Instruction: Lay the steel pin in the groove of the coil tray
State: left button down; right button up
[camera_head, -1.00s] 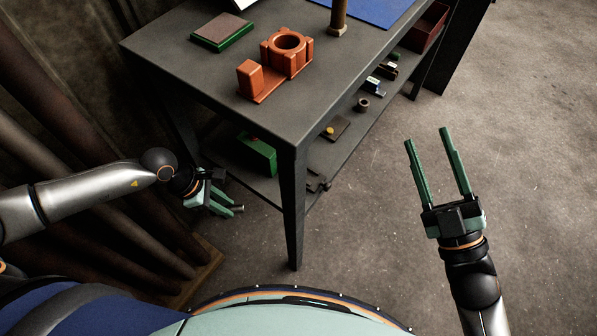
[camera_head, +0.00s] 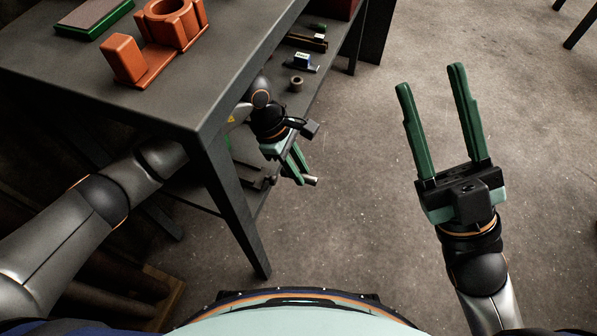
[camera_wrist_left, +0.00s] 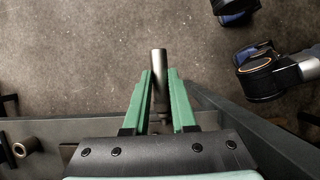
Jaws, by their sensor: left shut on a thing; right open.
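The steel pin (camera_head: 311,181) is a short grey cylinder. My right gripper (camera_head: 430,75) is open and empty over the floor at the right. On the bench top stands an orange holder (camera_head: 150,68) with a round ring and a block. Behind it at the left lies a flat green-edged plate (camera_head: 94,16). I cannot tell which piece is the coil tray, and no groove shows clearly.
The dark workbench (camera_head: 190,95) has a front leg (camera_head: 235,215) near my left arm. The lower shelf carries a small ring (camera_head: 296,83), a blue-and-white part (camera_head: 302,61) and other small parts.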

pick_arm(q)
jog(key=shift+w+a, duration=0.1)
pick_arm(e)
jog(key=shift+f, duration=0.2)
pick_arm(q)
jog(key=shift+w+a+f+b, duration=0.2)
jog(key=shift+w+a+b, duration=0.3)
jog(key=shift+a, duration=0.7)
jog(key=shift+w+a+f+b, duration=0.2)
jog(key=shift+w+a+b, duration=0.25)
jog(key=shift+a, duration=0.8)
jog(key=shift+w+a+f+b, duration=0.2)
jog(key=shift+w+a+b, duration=0.3)
jog(key=shift+a, duration=0.7)
jog(key=b, duration=0.3)
send_over(247, 172)
jog(key=shift+f, duration=0.4)
jog(key=shift+w+a+f+b, duration=0.15)
jog(key=shift+a+f+b, duration=0.35)
jog(key=shift+f+b, duration=0.25)
jog(key=shift+w+a+f+b, duration=0.15)
jog(key=shift+a+f+b, duration=0.35)
jog(key=shift+f+b, duration=0.15)
pick_arm(e)
notch_tip(247, 172, down, 9)
jog(key=shift+w+a+m, duration=0.15)
jog(key=shift+a+m, duration=0.25)
jog(key=shift+a, duration=0.05)
